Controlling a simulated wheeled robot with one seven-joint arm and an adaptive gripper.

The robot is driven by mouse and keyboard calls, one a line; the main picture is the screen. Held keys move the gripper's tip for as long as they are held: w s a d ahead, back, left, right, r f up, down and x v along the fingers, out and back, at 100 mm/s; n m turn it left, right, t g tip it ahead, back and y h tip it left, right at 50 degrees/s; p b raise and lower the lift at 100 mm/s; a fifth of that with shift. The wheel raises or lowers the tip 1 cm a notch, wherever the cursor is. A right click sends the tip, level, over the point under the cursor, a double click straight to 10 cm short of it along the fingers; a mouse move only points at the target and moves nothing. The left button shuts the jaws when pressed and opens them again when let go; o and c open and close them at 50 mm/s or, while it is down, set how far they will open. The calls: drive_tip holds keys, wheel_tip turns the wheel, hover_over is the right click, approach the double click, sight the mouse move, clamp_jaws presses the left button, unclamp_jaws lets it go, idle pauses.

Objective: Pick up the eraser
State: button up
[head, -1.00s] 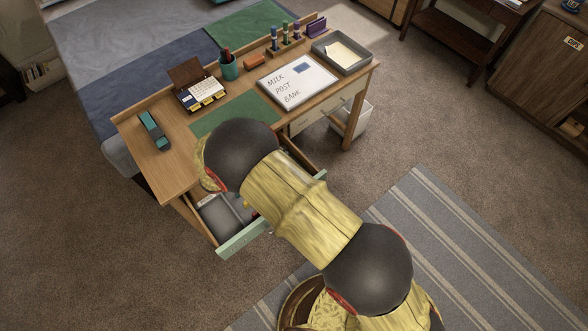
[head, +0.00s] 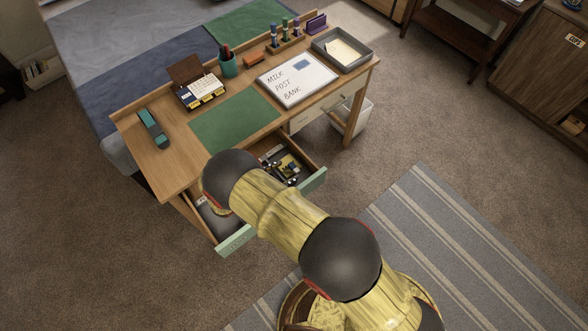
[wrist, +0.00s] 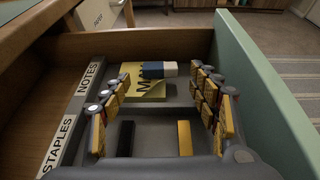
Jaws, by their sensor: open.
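In the wrist view the eraser (wrist: 158,69), a small block with a blue sleeve and white end, lies on a yellow pad of notes (wrist: 142,88) inside the open drawer. My gripper (wrist: 162,98) is open and empty, its yellow-padded fingers spread left and right. The eraser is ahead of the fingertips, between their lines and nearer the right finger; I see no contact. In the head view my arm covers the gripper and part of the drawer, and the eraser cannot be made out clearly.
The drawer's green front (wrist: 262,85) stands close to the right finger. A divider labelled NOTES and STAPLES (wrist: 78,105) runs along the left. The desk top above holds a green blotter (head: 235,120), a whiteboard (head: 297,80) and a grey tray (head: 342,52).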

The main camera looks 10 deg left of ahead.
drive_tip(key=shift+x, duration=0.95)
drive_tip(key=shift+c, duration=0.4)
drive_tip(key=c, duration=0.8)
drive_tip(key=shift+c, duration=0.4)
